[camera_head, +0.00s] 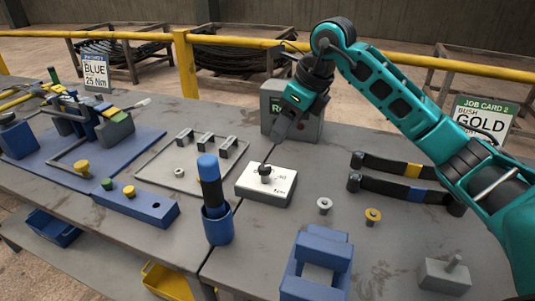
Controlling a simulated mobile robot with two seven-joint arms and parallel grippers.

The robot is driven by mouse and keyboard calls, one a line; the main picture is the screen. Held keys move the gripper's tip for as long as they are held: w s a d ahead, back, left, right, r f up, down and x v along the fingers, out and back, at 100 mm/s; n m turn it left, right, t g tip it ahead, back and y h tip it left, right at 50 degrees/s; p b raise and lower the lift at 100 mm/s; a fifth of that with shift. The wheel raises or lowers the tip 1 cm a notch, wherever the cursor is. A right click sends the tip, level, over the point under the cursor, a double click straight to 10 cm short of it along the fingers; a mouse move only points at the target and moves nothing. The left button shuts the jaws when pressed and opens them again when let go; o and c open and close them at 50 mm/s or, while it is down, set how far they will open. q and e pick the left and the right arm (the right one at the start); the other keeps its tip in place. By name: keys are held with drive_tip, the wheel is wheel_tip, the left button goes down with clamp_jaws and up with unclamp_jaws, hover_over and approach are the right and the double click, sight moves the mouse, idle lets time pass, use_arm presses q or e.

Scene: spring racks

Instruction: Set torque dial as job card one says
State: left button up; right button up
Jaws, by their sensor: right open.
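The torque dial (265,172) is a black knob on a white-topped box (262,190) near the middle of the bench. The markings on its face are too small to read surely. Job card one (95,71) stands at the back left and reads "BLUE" and "25 Nm". My right gripper (279,138) reaches in from the right on a teal arm and hangs above and slightly behind the dial, apart from it. It is open and holds nothing that I can see. My left gripper is not in view.
A blue-handled tool (209,178) stands upright in a blue cup (218,226) left of the dial. A grey box (306,126) stands behind it. Two dark wrenches (392,188) lie at right.

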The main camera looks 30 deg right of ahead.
sight(265, 166)
drive_tip(key=x, duration=1.2)
drive_tip(key=shift+a+f, duration=0.15)
drive_tip(key=shift+f, duration=0.15)
drive_tip(key=shift+c, duration=0.2)
drive_tip(key=c, duration=1)
